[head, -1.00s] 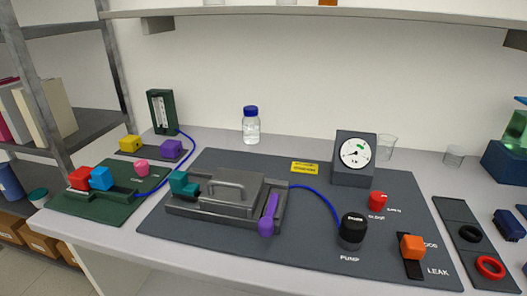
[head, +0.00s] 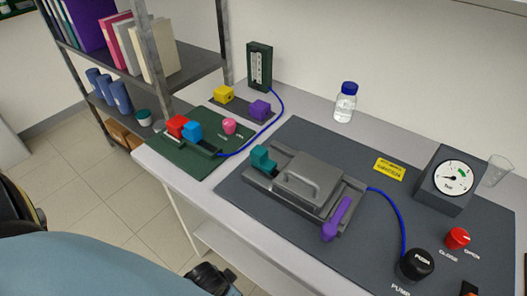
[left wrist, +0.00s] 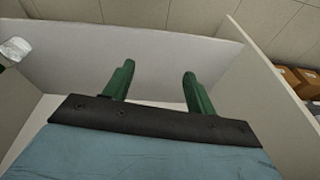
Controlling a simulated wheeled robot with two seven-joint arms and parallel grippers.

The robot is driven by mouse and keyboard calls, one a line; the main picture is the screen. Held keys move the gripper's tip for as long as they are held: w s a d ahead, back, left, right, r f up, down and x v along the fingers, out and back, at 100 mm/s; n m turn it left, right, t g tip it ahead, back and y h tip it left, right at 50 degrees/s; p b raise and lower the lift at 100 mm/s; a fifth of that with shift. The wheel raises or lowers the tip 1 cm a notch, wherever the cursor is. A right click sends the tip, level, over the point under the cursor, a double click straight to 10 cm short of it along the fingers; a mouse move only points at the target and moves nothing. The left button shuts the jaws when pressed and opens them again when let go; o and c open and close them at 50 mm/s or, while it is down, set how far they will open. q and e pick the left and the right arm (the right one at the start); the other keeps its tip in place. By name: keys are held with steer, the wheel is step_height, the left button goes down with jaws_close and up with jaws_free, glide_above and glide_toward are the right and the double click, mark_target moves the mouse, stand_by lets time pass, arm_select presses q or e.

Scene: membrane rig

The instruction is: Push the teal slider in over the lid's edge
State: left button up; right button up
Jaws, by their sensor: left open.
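The teal slider (head: 262,159) sits at the left end of the grey rig, beside the left edge of the grey lid (head: 318,180), which has a handle on top. I cannot tell from here whether it overlaps the lid's edge. A purple lever (head: 337,218) is at the lid's right end. My left gripper (left wrist: 156,82) is open and empty in the left wrist view, its two green fingers apart over a pale surface. It is away from the slider; in the head view my left arm shows at the bottom left. My right gripper is not in view.
A green board (head: 178,152) with red, blue and pink parts lies left of the rig. Yellow (head: 224,94) and purple (head: 260,109) blocks stand behind it. A gauge (head: 449,182), black pump knob (head: 418,264) and red knob (head: 457,238) are at the right. A bottle (head: 345,102) stands behind.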

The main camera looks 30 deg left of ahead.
arm_select(q)
steer(key=w+r+t+p, duration=0.25)
steer(key=r+p, duration=0.35)
steer(key=r, duration=1.9)
steer(key=n+t+h+p, duration=0.1)
steer(key=t, duration=0.7)
glide_toward(257, 153)
steer(key=x, duration=1.3)
steer(key=shift+a, duration=0.1)
